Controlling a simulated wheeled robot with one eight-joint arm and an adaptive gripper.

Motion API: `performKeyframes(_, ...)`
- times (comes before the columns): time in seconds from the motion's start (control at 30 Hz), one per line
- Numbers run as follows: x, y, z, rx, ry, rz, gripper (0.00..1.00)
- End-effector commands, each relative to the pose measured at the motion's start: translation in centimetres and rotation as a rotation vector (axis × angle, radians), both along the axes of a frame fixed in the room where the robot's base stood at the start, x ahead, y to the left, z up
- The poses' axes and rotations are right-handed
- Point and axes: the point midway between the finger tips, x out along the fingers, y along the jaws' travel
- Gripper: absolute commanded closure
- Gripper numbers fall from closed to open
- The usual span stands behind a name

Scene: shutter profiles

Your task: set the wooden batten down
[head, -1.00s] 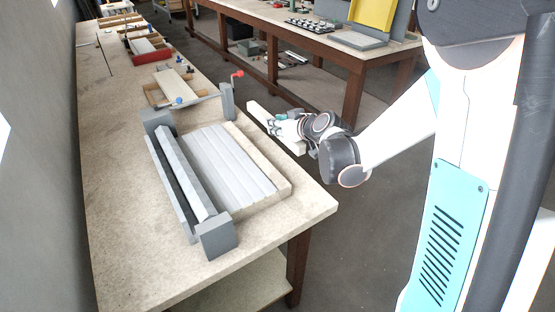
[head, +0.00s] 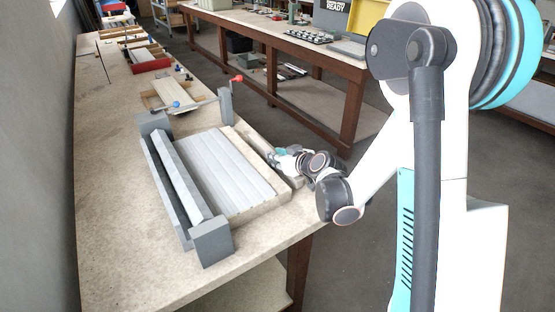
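The wooden batten (head: 250,136) is a long pale strip at the right edge of the near workbench. The fingers are small and partly hidden by the wrist. I cannot tell whether the batten touches the bench top or hangs just above it.
A grey clamp-like fixture (head: 211,240) stands left of the profiles. A post with a red-handled crank (head: 225,105) stands at the batten's far end. Trays and tools lie farther back on the bench. A second bench (head: 330,60) stands across the aisle. The near bench's left side is clear.

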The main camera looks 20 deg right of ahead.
Motion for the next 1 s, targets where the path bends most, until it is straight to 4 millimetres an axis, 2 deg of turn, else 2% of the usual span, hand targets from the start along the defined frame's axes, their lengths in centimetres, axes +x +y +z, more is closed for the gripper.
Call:
performKeyframes(0.2,0.0,0.0,-0.3,0.0,0.0,0.0,1.0)
performKeyframes(0.23,0.0,0.0,-0.2,0.0,0.0,0.0,0.7)
performKeyframes(0.3,0.0,0.0,-0.2,0.0,0.0,0.0,0.57)
performKeyframes(0.73,-0.2,-0.1,0.2,0.0,0.0,0.0,0.57)
performKeyframes(0.87,-1.9,-0.7,1.2,-0.001,0.001,-0.002,0.57)
performKeyframes(1.0,-4.4,-1.5,2.6,0.0,0.0,-0.003,0.57)
